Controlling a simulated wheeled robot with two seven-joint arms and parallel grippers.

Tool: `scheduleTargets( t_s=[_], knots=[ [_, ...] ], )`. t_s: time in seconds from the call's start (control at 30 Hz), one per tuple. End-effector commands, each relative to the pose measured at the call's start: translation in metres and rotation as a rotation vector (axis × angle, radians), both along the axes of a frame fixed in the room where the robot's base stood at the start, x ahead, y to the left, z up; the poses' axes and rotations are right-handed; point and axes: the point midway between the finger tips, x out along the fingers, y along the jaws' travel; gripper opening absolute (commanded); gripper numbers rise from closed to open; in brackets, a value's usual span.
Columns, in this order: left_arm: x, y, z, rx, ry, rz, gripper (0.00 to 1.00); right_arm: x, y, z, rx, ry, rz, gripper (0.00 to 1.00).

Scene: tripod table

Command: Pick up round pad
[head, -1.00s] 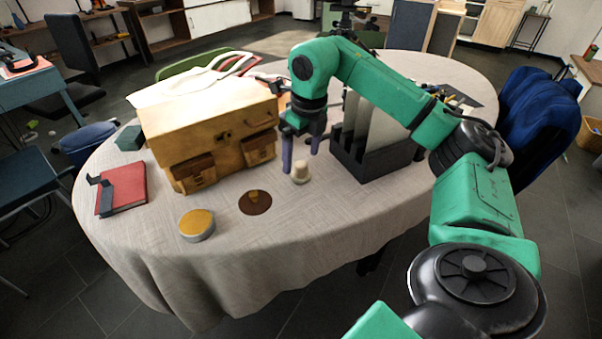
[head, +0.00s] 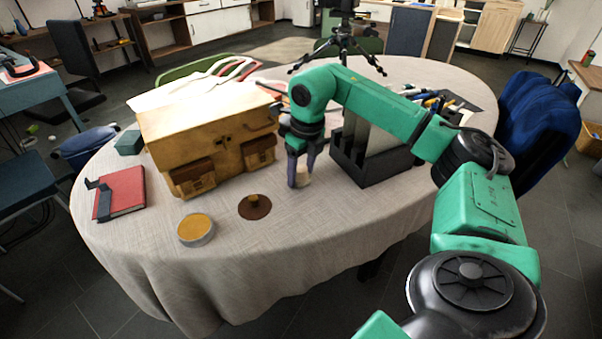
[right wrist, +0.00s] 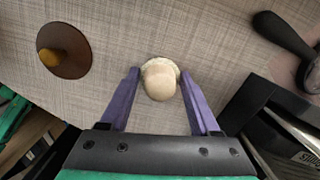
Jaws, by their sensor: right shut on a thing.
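The round pad (head: 303,181) is a small cream knob on a pale, fluffy-edged round base. It stands upright on the table, right of the wooden box. In the right wrist view the pad (right wrist: 159,82) sits between my fingertips. My right gripper (head: 299,178) points down and is shut on the pad, with purple fingers on either side; the near finger hides part of it in the head view. The right gripper (right wrist: 161,74) also shows from above in the wrist view. My left gripper is not in view.
A black rack (head: 372,165) with upright panels stands close on the right. A wooden box (head: 205,125) stands on the left. A brown disc with a knob (head: 255,207) and a yellow-topped tin (head: 196,230) lie nearer. A red book (head: 122,192) is far left.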

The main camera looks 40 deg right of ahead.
Motion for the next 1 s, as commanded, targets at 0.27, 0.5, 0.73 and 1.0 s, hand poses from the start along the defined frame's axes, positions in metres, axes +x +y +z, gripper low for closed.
scheduleTargets(
  t_s=[0.27, 0.5, 0.73, 1.0],
  knots=[
    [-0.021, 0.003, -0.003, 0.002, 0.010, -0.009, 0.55, 0.002, 0.001, 0.054, 0.003, -0.008, 0.001, 0.09],
    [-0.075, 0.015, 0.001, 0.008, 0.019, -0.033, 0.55, 0.001, 0.001, 0.149, 0.003, -0.007, 0.001, 0.09],
    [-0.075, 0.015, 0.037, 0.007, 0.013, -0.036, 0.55, 0.000, 0.000, 0.198, 0.000, -0.002, -0.001, 0.09],
    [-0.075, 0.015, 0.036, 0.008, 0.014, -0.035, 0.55, 0.000, 0.000, 0.198, 0.000, -0.001, 0.000, 0.09]
  ],
)
